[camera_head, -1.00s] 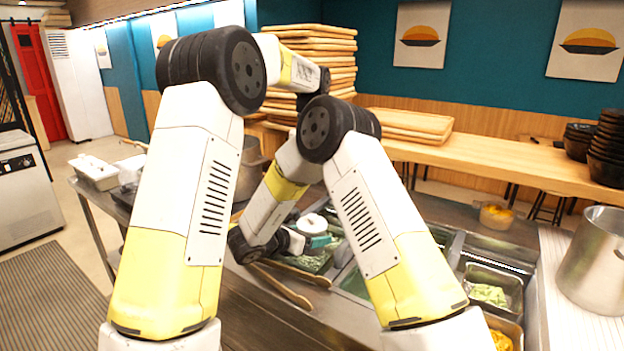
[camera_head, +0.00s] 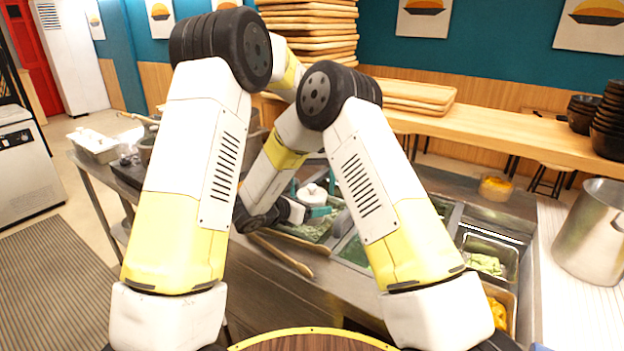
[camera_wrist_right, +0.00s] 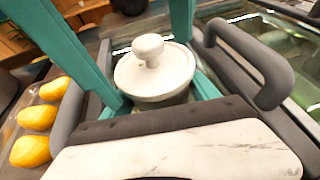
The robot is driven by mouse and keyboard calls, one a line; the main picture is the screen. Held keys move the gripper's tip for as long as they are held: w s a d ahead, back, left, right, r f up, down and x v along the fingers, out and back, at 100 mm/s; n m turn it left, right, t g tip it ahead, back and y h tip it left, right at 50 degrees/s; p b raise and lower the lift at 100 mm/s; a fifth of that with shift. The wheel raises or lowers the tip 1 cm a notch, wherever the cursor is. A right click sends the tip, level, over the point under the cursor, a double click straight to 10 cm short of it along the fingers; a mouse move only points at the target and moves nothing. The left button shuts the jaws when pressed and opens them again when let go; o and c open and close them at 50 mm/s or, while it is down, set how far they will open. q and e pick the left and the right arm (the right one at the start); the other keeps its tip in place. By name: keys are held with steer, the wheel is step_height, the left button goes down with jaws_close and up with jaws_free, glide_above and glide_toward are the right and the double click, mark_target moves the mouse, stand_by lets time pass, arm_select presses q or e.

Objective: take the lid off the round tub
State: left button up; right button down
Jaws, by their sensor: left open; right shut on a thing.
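The round tub (camera_wrist_right: 165,102) wears a white lid (camera_wrist_right: 172,78) with a round knob (camera_wrist_right: 148,46). In the head view the lid (camera_head: 312,191) shows between my arms. My right gripper (camera_head: 319,212) is shut on the tub's side below the lid; the right wrist view shows its dark frame around the tub. My left gripper (camera_wrist_right: 152,62) is open, its teal fingers reaching down from above on either side of the knob. In the head view the fingers show only partly behind my right arm. Contact between the left fingers and knob cannot be made out.
Trays of green toppings (camera_head: 485,264) are set in the steel counter. Yellow pieces (camera_wrist_right: 37,118) show at left in the right wrist view. Wooden tongs (camera_head: 285,255) lie along the counter's front. A large steel pot (camera_head: 592,235) stands at the right.

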mark_target(312, 186)
arm_select(q)
steer(key=shift+c, duration=0.2)
steer(key=c, duration=1.3)
steer(key=shift+r, duration=0.15)
steer(key=shift+r, duration=1)
steer(key=shift+r, duration=2)
arm_select(e)
steer(key=shift+c, duration=0.7)
jaws_free()
